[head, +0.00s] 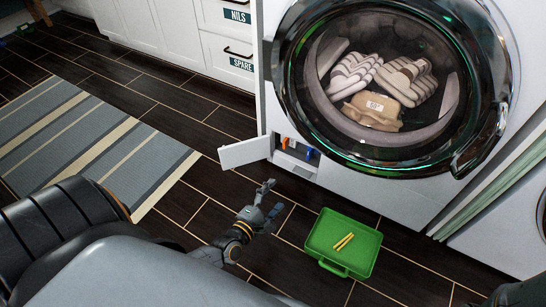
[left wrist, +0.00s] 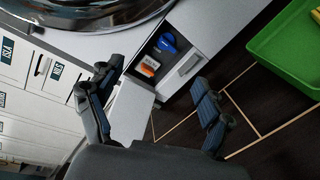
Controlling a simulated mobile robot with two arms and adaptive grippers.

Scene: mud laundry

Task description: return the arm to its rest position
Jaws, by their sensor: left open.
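My left gripper (head: 272,199) is low over the dark floor in the head view, in front of the washing machine and left of the green tray. Its jaws are open and empty. In the left wrist view its two fingers (left wrist: 155,88) stand wide apart, with the small open hatch of the machine beyond them. My right gripper does not show in either view.
A washing machine (head: 390,165) holds striped slippers and a tan packet behind its round door. Its white lower flap (head: 245,152) hangs open near my gripper, showing orange and blue parts. A green tray (head: 318,238) with yellow sticks lies right. A striped rug (head: 85,140) lies left.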

